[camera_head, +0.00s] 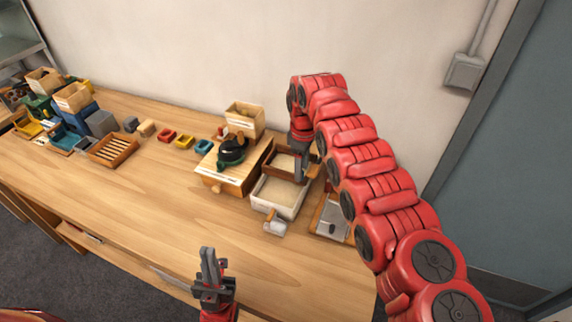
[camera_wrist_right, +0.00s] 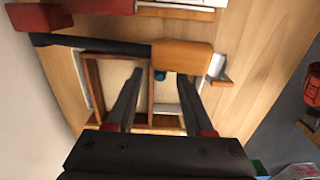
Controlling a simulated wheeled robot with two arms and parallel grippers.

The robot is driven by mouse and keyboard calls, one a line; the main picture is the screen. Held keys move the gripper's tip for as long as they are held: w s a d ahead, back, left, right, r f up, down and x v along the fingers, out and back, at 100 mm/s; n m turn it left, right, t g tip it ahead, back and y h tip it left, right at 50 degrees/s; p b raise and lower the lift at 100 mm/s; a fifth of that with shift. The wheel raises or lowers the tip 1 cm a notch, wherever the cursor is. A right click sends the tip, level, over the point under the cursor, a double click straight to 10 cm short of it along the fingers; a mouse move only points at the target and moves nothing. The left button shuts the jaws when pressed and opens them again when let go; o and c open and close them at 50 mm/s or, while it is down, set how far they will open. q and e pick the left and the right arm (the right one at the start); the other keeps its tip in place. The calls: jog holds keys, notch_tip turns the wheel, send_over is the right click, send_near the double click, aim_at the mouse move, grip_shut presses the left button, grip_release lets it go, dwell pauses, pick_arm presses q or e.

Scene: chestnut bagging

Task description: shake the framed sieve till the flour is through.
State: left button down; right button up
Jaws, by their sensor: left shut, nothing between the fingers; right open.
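The framed sieve (camera_head: 284,160), a brown wooden frame with a pale inside, sits at the back of a white tray (camera_head: 256,205) of pale flour. My right gripper (camera_head: 303,178) reaches down over it from the right. In the right wrist view its two fingers (camera_wrist_right: 157,100) are apart, one on each side of a brown frame bar (camera_wrist_right: 151,110). Whether they touch it I cannot tell. Pale areas lie on both sides of the bar. My left gripper (camera_head: 210,255) is shut and empty over the front of the table, apart from the sieve.
A wooden box (camera_head: 240,180) with a dark green-black device (camera_head: 232,150) stands left of the tray. A scoop (camera_head: 274,224) lies in front, and a grey-lined tray (camera_head: 331,220) to the right. The table's front left is clear.

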jog(key=shift+f, duration=0.1)
jog(key=shift+f+b, duration=0.55)
jog(key=shift+f, duration=0.35)
